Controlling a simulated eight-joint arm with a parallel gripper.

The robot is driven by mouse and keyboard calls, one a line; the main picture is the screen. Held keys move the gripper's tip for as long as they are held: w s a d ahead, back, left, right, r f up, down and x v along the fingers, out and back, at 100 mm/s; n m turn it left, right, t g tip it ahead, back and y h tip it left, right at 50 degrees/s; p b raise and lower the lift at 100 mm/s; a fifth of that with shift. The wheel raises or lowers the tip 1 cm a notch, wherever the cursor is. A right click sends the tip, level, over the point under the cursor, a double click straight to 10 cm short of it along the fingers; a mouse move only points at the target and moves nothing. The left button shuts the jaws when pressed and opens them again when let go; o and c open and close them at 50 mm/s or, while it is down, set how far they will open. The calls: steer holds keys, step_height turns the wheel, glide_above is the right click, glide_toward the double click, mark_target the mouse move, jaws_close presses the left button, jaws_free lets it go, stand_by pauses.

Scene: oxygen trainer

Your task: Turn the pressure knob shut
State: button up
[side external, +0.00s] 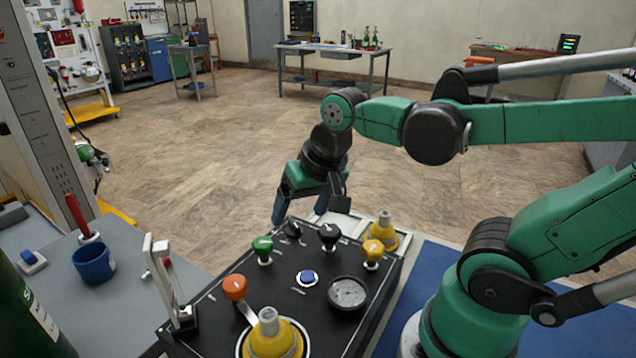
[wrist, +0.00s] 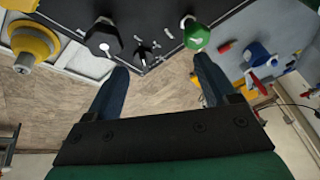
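The black control panel (side external: 215,315) carries several knobs; their labels are too small to read, so I cannot tell which is the pressure knob. A green knob (side external: 263,247), a small black knob (side external: 293,229), a larger black knob (side external: 329,235), a yellow knob (side external: 373,251) and an orange lever knob (side external: 235,288) show. My gripper (side external: 300,207) is open and empty at the panel's far edge, fingers pointing down. In the wrist view, my gripper's (wrist: 160,88) fingers are wide apart, with the larger black knob (wrist: 103,38), small black knob (wrist: 145,52) and green knob (wrist: 196,35) beyond the tips.
Yellow fittings stand at the panel's near end (side external: 270,338) and far right corner (side external: 383,232). A round gauge (side external: 348,292), blue button (side external: 307,278) and upright white lever (side external: 160,272) are also there. A blue cup (side external: 93,263) stands left.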

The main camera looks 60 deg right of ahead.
mark_target(329, 229)
steer(key=d+m+g, duration=0.1)
steer(key=m, duration=0.2)
steer(key=s+d+m+g, duration=0.1)
steer(key=m, duration=0.1)
steer(key=s+d+m+g, duration=0.1)
steer(key=m, duration=0.2)
steer(key=shift+d+r+m+g, duration=0.2)
steer(key=shift+d+m+g, duration=0.1)
steer(key=shift+d+g, duration=0.1)
steer(key=shift+s+d+m, duration=0.1)
steer(key=shift+d+m, duration=0.05)
steer(key=shift+m, duration=0.35)
steer(key=shift+f+g, duration=0.1)
steer(key=shift+g, duration=0.2)
steer(key=shift+f, duration=2.65)
jaws_close()
